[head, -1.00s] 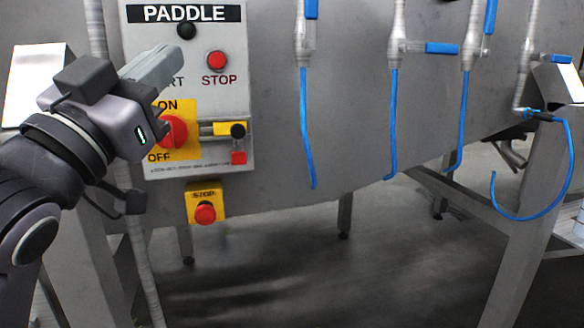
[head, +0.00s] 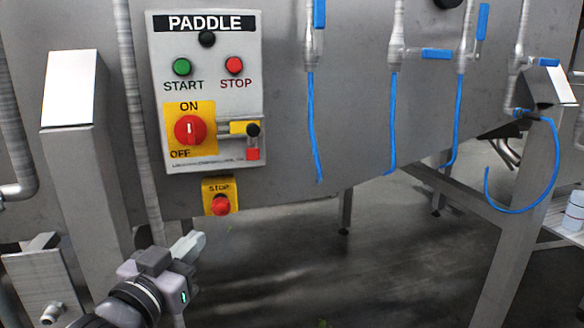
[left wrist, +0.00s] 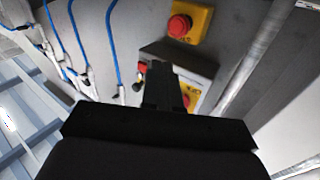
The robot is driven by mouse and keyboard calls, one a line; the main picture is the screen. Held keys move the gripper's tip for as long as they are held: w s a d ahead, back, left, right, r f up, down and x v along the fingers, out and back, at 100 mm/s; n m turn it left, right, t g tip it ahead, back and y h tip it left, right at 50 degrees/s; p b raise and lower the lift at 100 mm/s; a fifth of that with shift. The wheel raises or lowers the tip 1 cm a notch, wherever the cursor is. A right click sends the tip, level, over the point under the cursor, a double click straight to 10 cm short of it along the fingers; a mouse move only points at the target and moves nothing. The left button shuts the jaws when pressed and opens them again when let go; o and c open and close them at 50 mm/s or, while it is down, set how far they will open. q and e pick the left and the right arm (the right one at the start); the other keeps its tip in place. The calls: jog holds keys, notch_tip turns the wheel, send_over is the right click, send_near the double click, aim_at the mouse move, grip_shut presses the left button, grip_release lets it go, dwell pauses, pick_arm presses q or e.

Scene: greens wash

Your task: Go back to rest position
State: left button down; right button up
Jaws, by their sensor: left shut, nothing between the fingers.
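My left gripper (head: 192,246) is low at the left of the head view, below the control panel and just under the small yellow stop box. Its fingers are together and hold nothing. In the left wrist view its dark fingers (left wrist: 162,88) point toward the panel region. The grey PADDLE panel (head: 208,155) has a green START button (head: 182,67), a red STOP button (head: 234,65) and a red rotary switch (head: 190,130) on a yellow plate. The handle of the switch is upright, toward ON. My right gripper is not in view.
The yellow stop box (head: 220,196) with its red button hangs below the panel and also shows in the left wrist view (left wrist: 190,20). Steel legs (head: 88,170) stand at left and right. Blue hoses (head: 314,125) hang from valves. The floor under the tank looks open.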

pick_arm(q)
jog(key=s+a+f+n+g+y, duration=0.1)
jog(key=s+f+g, duration=0.15)
jog(key=f, duration=0.75)
jog(key=s+a+f+g, duration=0.1)
jog(key=s+f, duration=0.3)
jog(key=f, duration=0.5)
jog(key=s+a+f+g+y+p, duration=0.1)
jog(key=s+a+f+g, duration=0.1)
jog(key=s+f, duration=1.4)
jog(key=shift+n+g+y+p, duration=0.3)
jog(key=shift+g+y, duration=0.1)
jog(key=shift+g, duration=0.45)
jog(key=shift+a, duration=0.1)
